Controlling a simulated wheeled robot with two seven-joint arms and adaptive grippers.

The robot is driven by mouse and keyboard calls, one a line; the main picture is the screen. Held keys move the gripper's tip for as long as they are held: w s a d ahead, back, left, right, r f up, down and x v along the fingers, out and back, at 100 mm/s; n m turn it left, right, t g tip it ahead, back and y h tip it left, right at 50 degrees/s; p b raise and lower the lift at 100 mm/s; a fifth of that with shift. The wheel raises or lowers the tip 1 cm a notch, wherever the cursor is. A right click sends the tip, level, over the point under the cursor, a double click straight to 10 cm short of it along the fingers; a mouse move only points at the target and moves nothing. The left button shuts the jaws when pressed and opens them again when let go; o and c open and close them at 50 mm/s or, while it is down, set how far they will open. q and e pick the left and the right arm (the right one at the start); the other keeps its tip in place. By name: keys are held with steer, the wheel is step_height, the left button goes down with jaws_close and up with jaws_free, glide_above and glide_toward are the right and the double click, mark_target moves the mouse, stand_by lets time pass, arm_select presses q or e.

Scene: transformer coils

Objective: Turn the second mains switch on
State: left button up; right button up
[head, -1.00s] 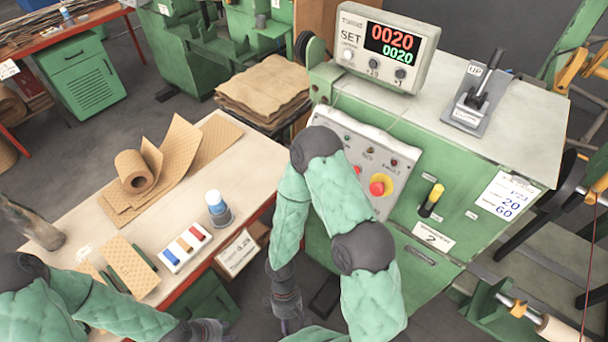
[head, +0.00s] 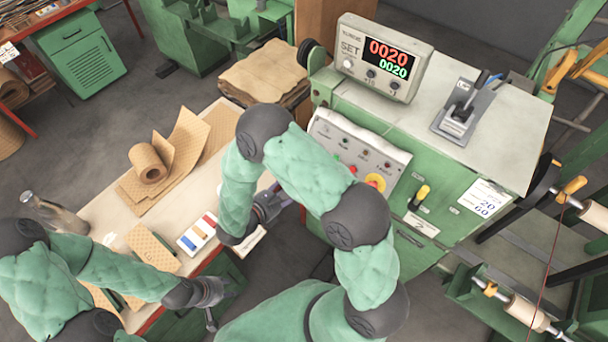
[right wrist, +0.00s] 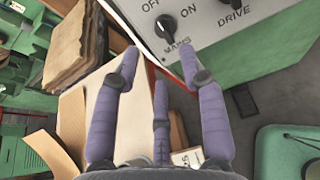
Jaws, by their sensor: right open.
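The black rotary mains switch (right wrist: 165,26) is in the right wrist view, on a light grey panel marked OFF and ON. Its bar seems to lean toward OFF, but this is hard to tell. My right gripper (right wrist: 160,75) is open and empty, its purple fingers spread just below the switch and apart from it. In the head view my right gripper (head: 268,205) is beside the left edge of the control panel (head: 335,142), partly behind my arm, which also covers the panel's lower part. My left gripper (head: 215,300) looks open and empty near the table's front edge.
A green cabinet (head: 452,190) carries the panel, a display box (head: 383,60) reading 0020 and a lever (head: 465,105). A black DRIVE knob (right wrist: 233,4) is right of the mains switch.

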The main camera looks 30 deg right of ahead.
steer(key=x, duration=0.9)
steer(key=shift+d+f, duration=0.1)
steer(key=shift+f, duration=0.05)
steer(key=c, duration=0.8)
